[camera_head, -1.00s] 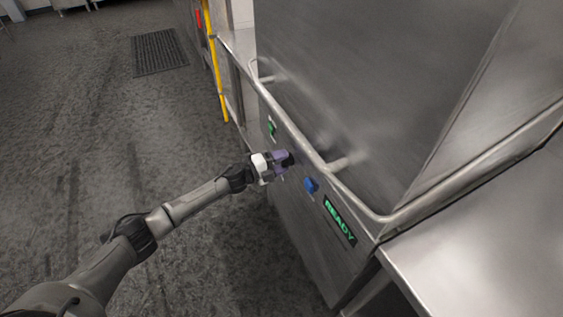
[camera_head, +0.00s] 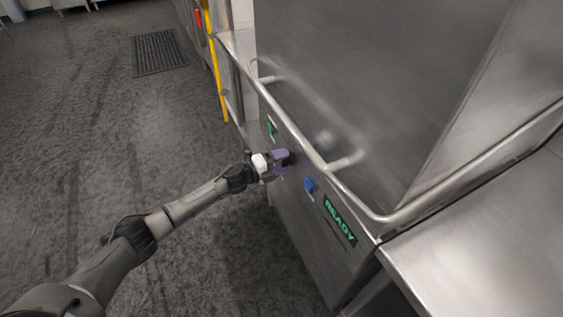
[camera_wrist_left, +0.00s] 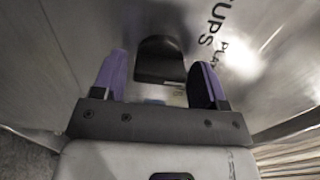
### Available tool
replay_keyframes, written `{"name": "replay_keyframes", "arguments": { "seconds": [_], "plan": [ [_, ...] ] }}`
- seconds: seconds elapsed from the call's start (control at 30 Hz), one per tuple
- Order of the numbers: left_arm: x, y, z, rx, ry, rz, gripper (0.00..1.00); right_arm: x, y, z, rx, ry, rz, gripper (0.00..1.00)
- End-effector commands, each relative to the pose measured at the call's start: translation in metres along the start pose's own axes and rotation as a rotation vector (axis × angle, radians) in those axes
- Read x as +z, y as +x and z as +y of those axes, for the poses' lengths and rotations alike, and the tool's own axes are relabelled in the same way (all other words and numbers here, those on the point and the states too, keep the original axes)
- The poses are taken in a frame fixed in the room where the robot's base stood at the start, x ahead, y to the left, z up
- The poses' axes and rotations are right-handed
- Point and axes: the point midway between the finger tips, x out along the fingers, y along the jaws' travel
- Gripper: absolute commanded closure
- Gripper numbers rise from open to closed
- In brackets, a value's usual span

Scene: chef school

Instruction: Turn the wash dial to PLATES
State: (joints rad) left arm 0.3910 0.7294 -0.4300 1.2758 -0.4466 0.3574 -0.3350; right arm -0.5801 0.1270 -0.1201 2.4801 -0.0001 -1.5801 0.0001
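The wash dial (camera_wrist_left: 160,72) is a black knob on the steel front of the machine in the left wrist view. The words "CUPS" and part of "PLA" are printed on the panel to its upper right. My left gripper (camera_head: 283,158) has purple fingers and reaches the machine's front panel in the head view. In the left wrist view its fingers are spread, one on each side of the dial, with a gap at the left finger. I cannot tell whether the right finger touches it. In the head view the gripper hides the dial. My right gripper is out of view.
A blue control (camera_head: 310,185) and a green "READY" display (camera_head: 339,221) sit right of my gripper. A green switch (camera_head: 271,128) is above left. A handle rail (camera_head: 300,143) runs just above the panel. The floor at left is open, with a dark mat (camera_head: 158,53).

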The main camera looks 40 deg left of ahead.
Motion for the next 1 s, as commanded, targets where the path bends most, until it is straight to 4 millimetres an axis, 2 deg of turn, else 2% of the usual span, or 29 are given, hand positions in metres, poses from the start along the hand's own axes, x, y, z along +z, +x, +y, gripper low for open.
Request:
{"name": "replay_keyframes", "arguments": {
  "seconds": [0.1, 0.33, 0.47, 0.57, 1.0],
  "plan": [
    [0.000, 0.000, 0.000, 0.000, 0.000, 0.000, 0.23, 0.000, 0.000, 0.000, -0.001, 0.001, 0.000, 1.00],
    [0.000, -0.001, 0.000, 0.000, 0.000, -0.001, 0.23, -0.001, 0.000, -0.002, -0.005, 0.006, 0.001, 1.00],
    [0.000, -0.007, 0.000, 0.002, -0.001, -0.001, 0.23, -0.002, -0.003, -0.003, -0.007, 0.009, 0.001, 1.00],
    [0.000, -0.020, 0.000, 0.003, -0.001, -0.001, 0.23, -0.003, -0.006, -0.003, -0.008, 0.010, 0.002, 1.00],
    [0.000, -0.098, 0.000, 0.003, -0.002, -0.001, 0.23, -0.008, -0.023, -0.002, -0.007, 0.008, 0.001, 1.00]
  ]
}}
